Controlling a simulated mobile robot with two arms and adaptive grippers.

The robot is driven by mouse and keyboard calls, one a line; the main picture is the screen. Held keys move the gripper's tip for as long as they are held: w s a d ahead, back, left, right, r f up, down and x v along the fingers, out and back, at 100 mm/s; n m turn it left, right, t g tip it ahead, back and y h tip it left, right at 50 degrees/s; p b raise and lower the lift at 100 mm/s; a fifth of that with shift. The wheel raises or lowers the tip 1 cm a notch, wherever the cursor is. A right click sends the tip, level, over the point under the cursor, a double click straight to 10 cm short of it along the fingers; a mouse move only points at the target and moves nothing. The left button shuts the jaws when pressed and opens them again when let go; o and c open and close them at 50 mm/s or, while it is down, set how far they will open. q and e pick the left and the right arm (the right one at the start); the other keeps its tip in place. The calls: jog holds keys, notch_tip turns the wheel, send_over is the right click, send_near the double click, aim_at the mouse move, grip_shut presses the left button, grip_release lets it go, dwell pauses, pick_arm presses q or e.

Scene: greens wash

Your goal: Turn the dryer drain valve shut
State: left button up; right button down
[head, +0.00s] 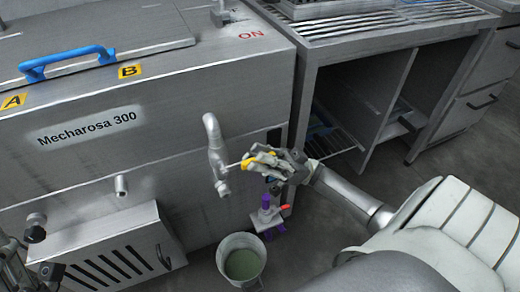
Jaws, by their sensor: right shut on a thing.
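A bent steel pipe (214,140) comes out of the front of the steel machine (150,110) marked "Mecharosa 300". A small yellow handle (250,163) sits beside the pipe, on a thin stem reaching right from it; it looks like the valve's lever. My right gripper (262,162) is at this yellow handle and shut on it. Its fingers cover part of the handle, so its exact angle is hard to tell. Part of my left gripper (15,262) shows at the lower left edge, away from the valve; its fingertips are not clear.
A bucket (241,260) with greenish liquid stands on the floor below the pipe. A louvred box (105,255) sticks out at lower left. An open steel bench (385,75) stands at right.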

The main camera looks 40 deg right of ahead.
jog(key=c, duration=1.5)
grip_release()
jog(key=shift+t, duration=0.3)
jog(key=shift+f, duration=0.1)
jog(key=v, duration=1.2)
jog(key=shift+d, duration=0.1)
